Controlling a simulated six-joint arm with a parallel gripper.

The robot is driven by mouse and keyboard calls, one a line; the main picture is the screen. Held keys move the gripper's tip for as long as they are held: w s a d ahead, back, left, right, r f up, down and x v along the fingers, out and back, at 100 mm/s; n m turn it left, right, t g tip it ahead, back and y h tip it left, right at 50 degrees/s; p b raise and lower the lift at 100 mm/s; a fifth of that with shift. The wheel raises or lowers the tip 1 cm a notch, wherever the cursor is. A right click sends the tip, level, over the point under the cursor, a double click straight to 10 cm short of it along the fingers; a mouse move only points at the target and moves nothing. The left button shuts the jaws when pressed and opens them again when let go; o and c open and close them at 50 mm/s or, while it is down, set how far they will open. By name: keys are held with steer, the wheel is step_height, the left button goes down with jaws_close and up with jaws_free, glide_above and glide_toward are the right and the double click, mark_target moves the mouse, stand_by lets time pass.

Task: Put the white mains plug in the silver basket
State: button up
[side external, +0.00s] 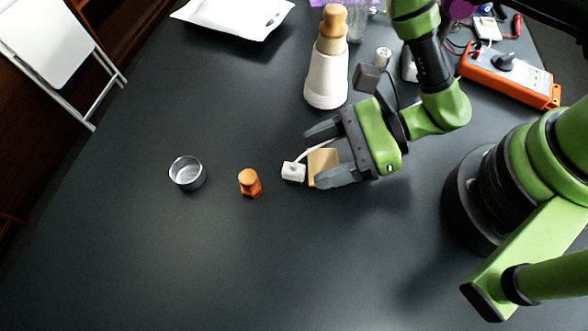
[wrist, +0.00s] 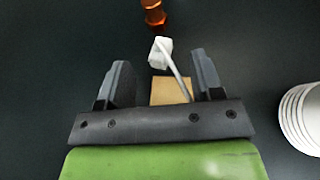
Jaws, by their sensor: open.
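The white mains plug (side external: 293,171) lies on the dark table just ahead of my gripper, with its white cord running back between the fingers. It also shows in the wrist view (wrist: 160,53), beyond the fingertips and roughly centred between them. My gripper (side external: 320,157) is open, with nothing gripped; its two fingers also show in the wrist view (wrist: 160,80). The silver basket (side external: 187,173) is a small round metal cup standing on the table to the left in the side view. It is not visible in the wrist view.
An orange bolt-like piece (side external: 249,183) stands between the plug and the basket. A tan block (side external: 322,166) lies beneath my gripper. A white cone-shaped bottle with a wooden top (side external: 327,70) stands behind. An orange meter (side external: 508,75) lies back right. The front table is clear.

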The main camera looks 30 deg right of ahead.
mark_target(295, 167)
steer(key=shift+x, duration=2.35)
jaws_close()
